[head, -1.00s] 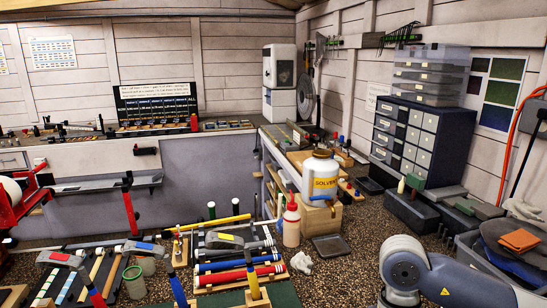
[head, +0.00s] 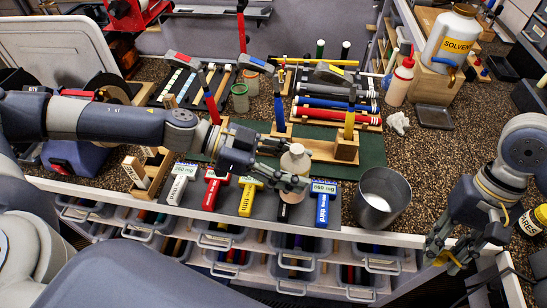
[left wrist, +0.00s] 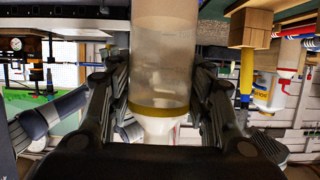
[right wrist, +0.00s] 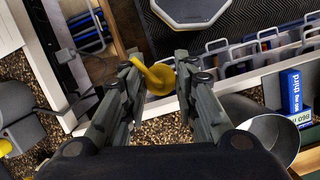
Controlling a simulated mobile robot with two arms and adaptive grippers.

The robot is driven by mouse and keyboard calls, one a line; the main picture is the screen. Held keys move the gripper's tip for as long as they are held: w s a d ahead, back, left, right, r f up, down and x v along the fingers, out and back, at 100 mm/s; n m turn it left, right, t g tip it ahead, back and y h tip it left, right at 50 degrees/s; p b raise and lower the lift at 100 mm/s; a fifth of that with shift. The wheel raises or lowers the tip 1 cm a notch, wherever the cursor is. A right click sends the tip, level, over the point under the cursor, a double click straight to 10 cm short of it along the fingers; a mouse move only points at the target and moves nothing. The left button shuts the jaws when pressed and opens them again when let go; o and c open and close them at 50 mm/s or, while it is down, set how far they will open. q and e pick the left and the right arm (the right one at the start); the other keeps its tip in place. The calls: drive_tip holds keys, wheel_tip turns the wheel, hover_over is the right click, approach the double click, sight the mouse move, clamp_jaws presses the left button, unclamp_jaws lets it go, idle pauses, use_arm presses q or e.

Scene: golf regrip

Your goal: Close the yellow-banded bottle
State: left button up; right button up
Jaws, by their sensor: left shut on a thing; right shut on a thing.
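The yellow-banded bottle (head: 295,160) stands upright in my left gripper (head: 291,180), above the front edge of the bench. The left wrist view shows its cloudy clear body (left wrist: 163,60), the yellow band and a white part beyond it between the fingers. My left gripper is shut on the bottle. My right gripper (head: 448,258) is at the right, low and past the bench's front edge, well apart from the bottle. It is shut on a yellow cap-like piece with a thin stem (right wrist: 155,76), seen between its fingertips in the right wrist view.
A metal bucket (head: 381,197) stands between the grippers. A dark mat with labelled coloured blocks (head: 248,197) lies along the front edge. Drawers (head: 290,270) hang below. A yellow-lidded jar (head: 533,222) is at far right. A solvent bottle (head: 450,40) stands at the back.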

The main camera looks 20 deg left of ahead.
use_arm(q)
drive_tip(key=w+d+m+g, duration=0.1)
drive_tip(key=d+m+g, duration=0.3)
drive_tip(key=d, duration=0.3)
drive_tip(key=shift+f+g+h, duration=0.3)
drive_tip(key=shift+f+g, duration=0.15)
drive_tip(key=shift+g, duration=0.05)
use_arm(e)
drive_tip(key=w+a+r+m+t+y, duration=0.1)
drive_tip(key=w+a+r+m, duration=0.2)
drive_tip(key=a+r+m, duration=0.5)
drive_tip(key=w+a+r+m+t+y, duration=0.1)
drive_tip(key=a+r+m, duration=0.7)
drive_tip(key=a, duration=0.8)
drive_tip(key=shift+w+r+m+t+y, duration=0.45)
drive_tip(key=shift+w+y, duration=0.15)
drive_tip(key=shift+w, duration=0.35)
drive_tip(key=shift+d+f, duration=0.1)
drive_tip(key=shift+f, duration=0.05)
drive_tip(key=shift+f, duration=1.85)
